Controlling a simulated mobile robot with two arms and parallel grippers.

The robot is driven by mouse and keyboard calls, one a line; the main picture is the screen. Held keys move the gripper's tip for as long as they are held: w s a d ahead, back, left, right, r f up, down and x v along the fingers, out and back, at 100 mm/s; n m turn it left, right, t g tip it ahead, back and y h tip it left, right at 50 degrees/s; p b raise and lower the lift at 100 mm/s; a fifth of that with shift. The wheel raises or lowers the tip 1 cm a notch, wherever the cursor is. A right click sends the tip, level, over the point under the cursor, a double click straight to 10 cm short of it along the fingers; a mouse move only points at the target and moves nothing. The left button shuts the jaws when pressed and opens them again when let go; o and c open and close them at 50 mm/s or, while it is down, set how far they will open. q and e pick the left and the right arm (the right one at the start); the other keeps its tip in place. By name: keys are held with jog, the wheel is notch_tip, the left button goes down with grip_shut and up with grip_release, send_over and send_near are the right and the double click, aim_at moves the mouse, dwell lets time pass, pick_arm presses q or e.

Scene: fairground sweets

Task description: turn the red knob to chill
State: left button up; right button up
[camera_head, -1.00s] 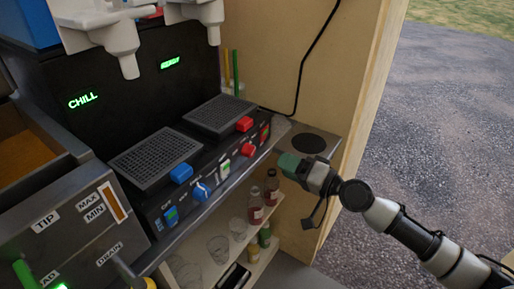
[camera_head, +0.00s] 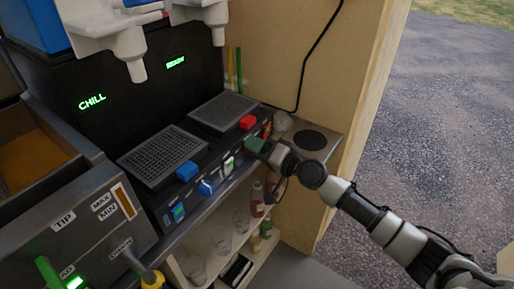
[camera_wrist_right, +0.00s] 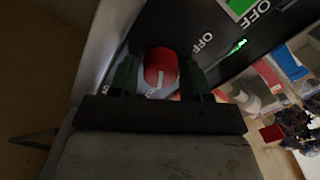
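The red knob (camera_wrist_right: 161,70) shows in the right wrist view on the dark panel, its white pointer mark towards the picture's bottom. An "OFF" label is to its upper right; another label beside it is mostly hidden. My right gripper (camera_wrist_right: 160,78) has its two green fingers on either side of the knob, with a small gap visible at the left. In the head view the right gripper (camera_head: 256,146) is at the panel's right part and covers the knob. A green "CHILL" display (camera_head: 92,102) glows on the dark back panel. My left gripper is out of view.
Bottles (camera_head: 257,198) and glasses stand on a shelf below. A wooden wall (camera_head: 290,60) rises behind on the right.

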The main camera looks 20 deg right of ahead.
jog(key=c, duration=0.6)
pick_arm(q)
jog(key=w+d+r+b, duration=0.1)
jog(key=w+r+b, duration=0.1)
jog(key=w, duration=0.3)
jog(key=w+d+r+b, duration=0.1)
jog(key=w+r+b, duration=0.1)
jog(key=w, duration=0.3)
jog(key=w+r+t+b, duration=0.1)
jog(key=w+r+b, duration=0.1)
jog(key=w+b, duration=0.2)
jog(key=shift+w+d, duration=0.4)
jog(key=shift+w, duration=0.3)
pick_arm(e)
jog(key=shift+s+a+r+n, duration=0.1)
jog(key=shift+n, duration=5.9)
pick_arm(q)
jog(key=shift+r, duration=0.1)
pick_arm(e)
jog(key=o, duration=0.6)
jog(key=shift+o, duration=0.2)
